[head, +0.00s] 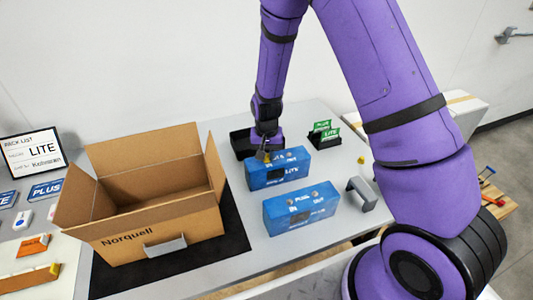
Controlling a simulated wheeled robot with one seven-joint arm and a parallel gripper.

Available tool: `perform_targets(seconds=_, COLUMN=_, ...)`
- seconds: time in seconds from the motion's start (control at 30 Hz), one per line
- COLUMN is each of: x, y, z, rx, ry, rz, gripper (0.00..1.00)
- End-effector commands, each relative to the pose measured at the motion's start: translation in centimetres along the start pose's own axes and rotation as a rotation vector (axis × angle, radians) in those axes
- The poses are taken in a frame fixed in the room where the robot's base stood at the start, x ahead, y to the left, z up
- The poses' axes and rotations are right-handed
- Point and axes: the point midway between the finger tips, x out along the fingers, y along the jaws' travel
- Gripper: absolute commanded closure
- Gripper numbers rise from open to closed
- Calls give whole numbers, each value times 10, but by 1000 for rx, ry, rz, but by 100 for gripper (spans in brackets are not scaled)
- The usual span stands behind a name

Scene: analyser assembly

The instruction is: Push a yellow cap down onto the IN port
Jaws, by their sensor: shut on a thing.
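My gripper (264,153) points down at the upper left edge of the rear blue analyser box, marked LITE (285,172). It is shut on a small yellow cap (267,157), of which only a sliver shows. The cap is at or just above the box's top; I cannot tell whether it touches. The IN port is hidden or too small to make out. A second blue box, marked PLUS (300,212), stands in front, with small round fittings on top. Another small yellow piece (361,160) lies to the right on the table.
A black bin (241,143) stands behind my gripper. An open Norquell carton (160,215) sits on a black mat (232,250) at left. Green cards (324,133) stand in a black holder behind the boxes. A grey bracket (362,193) is at right.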

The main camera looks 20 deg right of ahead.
Motion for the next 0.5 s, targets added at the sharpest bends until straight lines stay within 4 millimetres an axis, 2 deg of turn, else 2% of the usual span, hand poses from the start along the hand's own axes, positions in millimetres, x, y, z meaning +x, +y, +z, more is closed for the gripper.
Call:
perform_targets(seconds=0.47, x=2, y=0, z=0, rx=0, ry=0, rz=0, gripper=100)
perform_targets(seconds=0.5, x=2, y=0, z=0, rx=0, ry=0, rz=0, gripper=77)
